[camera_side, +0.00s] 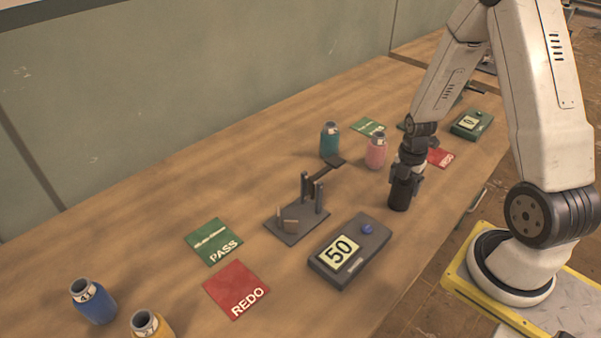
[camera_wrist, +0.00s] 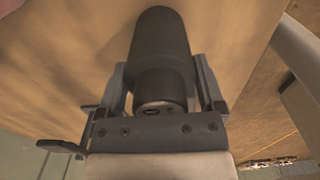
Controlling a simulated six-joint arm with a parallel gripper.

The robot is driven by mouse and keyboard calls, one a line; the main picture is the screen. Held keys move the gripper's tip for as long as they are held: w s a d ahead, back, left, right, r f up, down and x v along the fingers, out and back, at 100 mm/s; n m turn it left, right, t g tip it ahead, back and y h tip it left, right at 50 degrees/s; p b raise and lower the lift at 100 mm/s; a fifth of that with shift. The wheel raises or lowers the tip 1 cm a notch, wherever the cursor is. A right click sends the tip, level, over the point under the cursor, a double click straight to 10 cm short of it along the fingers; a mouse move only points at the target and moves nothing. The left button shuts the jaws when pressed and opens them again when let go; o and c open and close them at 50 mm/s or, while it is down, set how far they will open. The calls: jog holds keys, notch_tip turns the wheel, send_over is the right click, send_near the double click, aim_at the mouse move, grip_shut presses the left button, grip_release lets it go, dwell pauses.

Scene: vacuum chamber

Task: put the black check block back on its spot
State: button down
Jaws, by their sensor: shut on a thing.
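The black check block (camera_side: 400,194) is a dark cylinder, upright in the side view. My gripper (camera_side: 406,178) is shut on its upper part and points down. In the wrist view the block (camera_wrist: 160,45) sits between the two fingers of my gripper (camera_wrist: 165,95), with its narrower neck toward the palm. The block's lower end is at or just over the wooden table (camera_side: 150,215); I cannot tell whether it touches. I cannot make out a marked spot for the block.
Left of my gripper are a dark gauge box (camera_side: 350,250) reading 50 and a small dark stand (camera_side: 297,222). Pink (camera_side: 376,151) and teal (camera_side: 330,139) bottles stand close behind. PASS (camera_side: 213,242) and REDO (camera_side: 236,289) cards and blue (camera_side: 93,302) and yellow (camera_side: 149,325) bottles are farther left.

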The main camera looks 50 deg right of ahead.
jog(key=shift+f, duration=0.1)
grip_release()
jog(key=shift+r, duration=6.15)
jog(key=shift+a, duration=0.1)
